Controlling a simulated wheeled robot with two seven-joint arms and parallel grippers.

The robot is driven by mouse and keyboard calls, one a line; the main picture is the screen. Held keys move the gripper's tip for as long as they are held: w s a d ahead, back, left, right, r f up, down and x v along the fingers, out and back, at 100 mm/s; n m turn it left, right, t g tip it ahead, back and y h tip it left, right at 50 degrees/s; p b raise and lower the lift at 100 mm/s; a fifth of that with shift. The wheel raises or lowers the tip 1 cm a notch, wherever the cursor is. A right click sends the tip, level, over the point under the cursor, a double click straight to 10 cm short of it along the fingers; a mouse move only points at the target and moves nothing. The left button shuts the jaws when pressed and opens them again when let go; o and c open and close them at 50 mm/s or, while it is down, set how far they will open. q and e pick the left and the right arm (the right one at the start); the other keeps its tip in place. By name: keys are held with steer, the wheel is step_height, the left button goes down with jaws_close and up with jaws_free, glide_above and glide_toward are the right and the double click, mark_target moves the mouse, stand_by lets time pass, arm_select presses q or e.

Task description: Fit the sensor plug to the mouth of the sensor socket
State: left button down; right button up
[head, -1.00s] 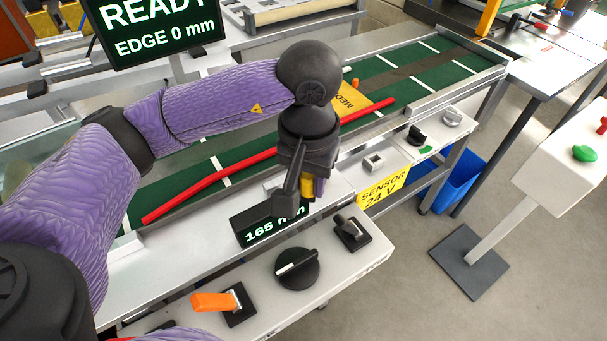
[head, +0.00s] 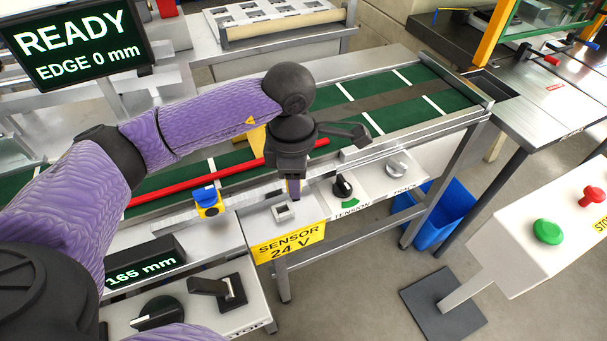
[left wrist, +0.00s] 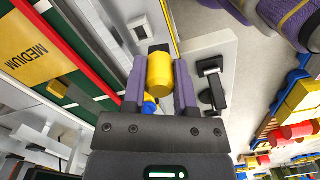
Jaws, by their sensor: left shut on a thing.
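The yellow sensor plug (left wrist: 160,73) is held between the purple fingers of my left gripper (left wrist: 158,82) in the left wrist view. In the head view my left gripper (head: 293,188) points down just behind and above the sensor socket (head: 282,212), a small pale square block with a dark opening. The plug is mostly hidden there by the gripper. In the left wrist view the socket (left wrist: 141,30) shows beyond the fingertips, a little left of the plug. The plug appears apart from the socket; the exact gap cannot be told. My right gripper is not in view.
A yellow "SENSOR 24 V" label (head: 288,243) is on the panel front. A black tension knob (head: 342,187) stands right of the socket. A blue-and-yellow sensor (head: 207,203) sits left by the conveyor rail. A red bar (head: 180,187) lies along the green belt.

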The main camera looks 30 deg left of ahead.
arm_select(q)
steer(key=n, duration=0.3)
steer(key=shift+w+a+f+n, duration=0.1)
steer(key=shift+w+a+n, duration=0.15)
steer(key=shift+w+n, duration=0.05)
steer(key=n, duration=0.3)
steer(key=shift+w+a+f+p, duration=0.15)
steer(key=shift+a+f+p, duration=0.05)
steer(key=shift+a+p, duration=0.15)
steer(key=a+n, duration=0.1)
steer(key=n, duration=0.3)
steer(key=a+f+n+p, duration=0.1)
steer(key=n, duration=0.3)
steer(key=a+n, duration=0.1)
steer(key=n, duration=0.4)
steer(key=shift+w+f, duration=0.3)
steer(key=shift+f, duration=0.1)
step_height(320, 180, down, 5)
steer(key=b, duration=0.3)
steer(key=shift+f, duration=0.1)
steer(key=shift+p, duration=0.35)
